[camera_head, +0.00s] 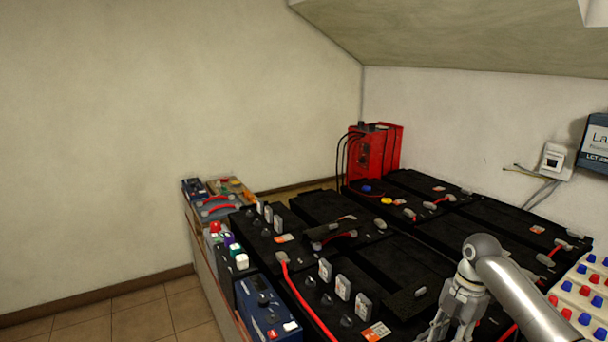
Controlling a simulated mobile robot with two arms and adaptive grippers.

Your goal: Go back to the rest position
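My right arm comes in from the lower right, silver and grey. My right gripper (450,325) points down in front of the black batteries (405,270) near the bottom edge. Its fingertips are at or past the frame edge, so I cannot tell whether it is open or shut. I see nothing held in the part that shows. My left gripper is not in view.
Several black batteries with red cables fill a low bench. A red box (378,150) stands at the back. A blue device (265,310) sits front left, and a panel with red and blue knobs (585,290) is at right. Tiled floor (150,310) is clear at left.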

